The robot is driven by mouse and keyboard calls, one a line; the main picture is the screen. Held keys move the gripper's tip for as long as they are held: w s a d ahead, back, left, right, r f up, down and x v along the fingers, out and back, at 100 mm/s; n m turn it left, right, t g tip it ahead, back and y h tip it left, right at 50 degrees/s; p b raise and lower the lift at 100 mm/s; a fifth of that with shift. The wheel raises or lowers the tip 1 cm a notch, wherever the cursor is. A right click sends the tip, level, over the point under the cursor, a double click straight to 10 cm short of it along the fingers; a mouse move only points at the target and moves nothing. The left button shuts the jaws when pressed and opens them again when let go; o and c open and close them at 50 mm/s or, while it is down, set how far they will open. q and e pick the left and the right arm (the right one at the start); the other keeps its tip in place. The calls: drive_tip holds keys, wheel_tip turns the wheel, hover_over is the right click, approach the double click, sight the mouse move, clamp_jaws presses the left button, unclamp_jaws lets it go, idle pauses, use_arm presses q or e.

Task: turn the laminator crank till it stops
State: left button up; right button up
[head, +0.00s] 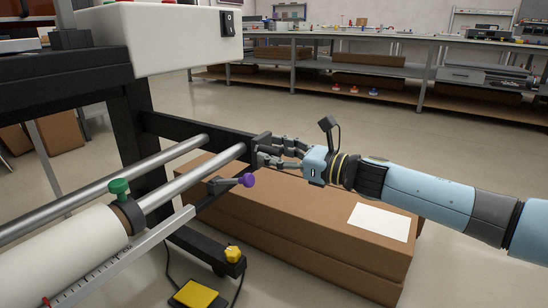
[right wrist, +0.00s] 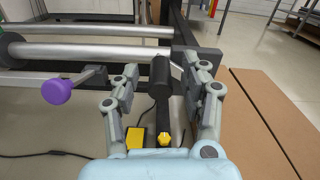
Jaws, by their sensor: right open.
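The laminator stands at the left of the head view, with a white head box (head: 165,40), steel rollers and a black side frame (head: 190,127). A dark cylindrical grip, which looks like the crank handle (right wrist: 161,72), shows in the right wrist view between my fingers. My right gripper (head: 280,153) is open at the roller end in the head view; it also shows in the right wrist view (right wrist: 160,85), a finger on each side of the grip. Whether either finger touches it I cannot tell. In the head view the fingers mostly hide the grip. My left gripper is out of view.
A purple knob (head: 248,180) on a lever sticks out close to my right gripper. Large cardboard boxes (head: 310,220) lie below my right arm. A yellow pedal (head: 200,295) and a yellow-knobbed foot (head: 233,254) are on the floor. Shelving (head: 350,65) stands behind.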

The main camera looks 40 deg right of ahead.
drive_tip(key=shift+w, duration=0.15)
clamp_jaws()
drive_tip(key=shift+r, duration=0.1)
idle(0.3)
